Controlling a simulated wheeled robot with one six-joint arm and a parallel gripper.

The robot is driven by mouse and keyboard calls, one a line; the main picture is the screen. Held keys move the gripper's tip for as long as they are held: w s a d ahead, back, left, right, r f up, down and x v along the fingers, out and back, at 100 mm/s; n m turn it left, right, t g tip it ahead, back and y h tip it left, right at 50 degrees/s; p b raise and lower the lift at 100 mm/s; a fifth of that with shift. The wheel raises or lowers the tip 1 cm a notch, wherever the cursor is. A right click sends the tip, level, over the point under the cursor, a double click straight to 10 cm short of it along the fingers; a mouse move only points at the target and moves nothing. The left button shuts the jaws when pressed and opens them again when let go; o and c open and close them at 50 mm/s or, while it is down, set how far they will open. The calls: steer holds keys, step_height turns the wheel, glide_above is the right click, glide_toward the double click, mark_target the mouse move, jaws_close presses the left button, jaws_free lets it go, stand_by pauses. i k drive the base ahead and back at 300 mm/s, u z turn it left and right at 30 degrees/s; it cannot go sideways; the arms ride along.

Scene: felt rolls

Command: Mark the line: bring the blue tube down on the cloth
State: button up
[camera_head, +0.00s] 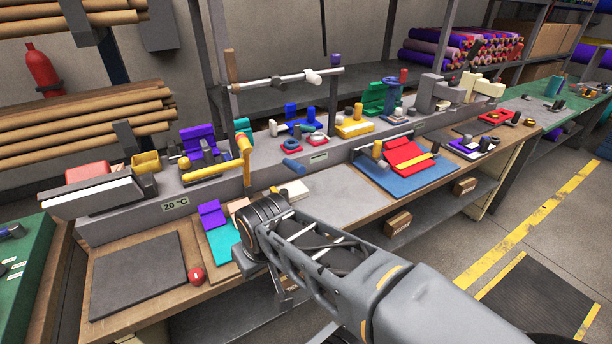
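A small blue tube (293,167) lies tilted at the front edge of the grey raised ledge, beyond my arm. Several cloths are in view, and I cannot tell which one is meant. A red cloth (403,153) with a yellow strip lies on a blue mat (385,181) to the right. A folded purple cloth (211,213) and a teal cloth (222,243) lie left of my wrist. My gripper (281,288) points down near the front edge of the bench. My wrist and arm mostly cover it, so its fingers and anything between them cannot be made out.
A dark mat (138,275) and a red ball (196,275) lie at the left. The ledge (232,174) is crowded.

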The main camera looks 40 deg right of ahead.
mark_target(293, 166)
steer(key=z, duration=0.95)
steer(key=i, duration=0.5)
steer(key=u, duration=0.95)
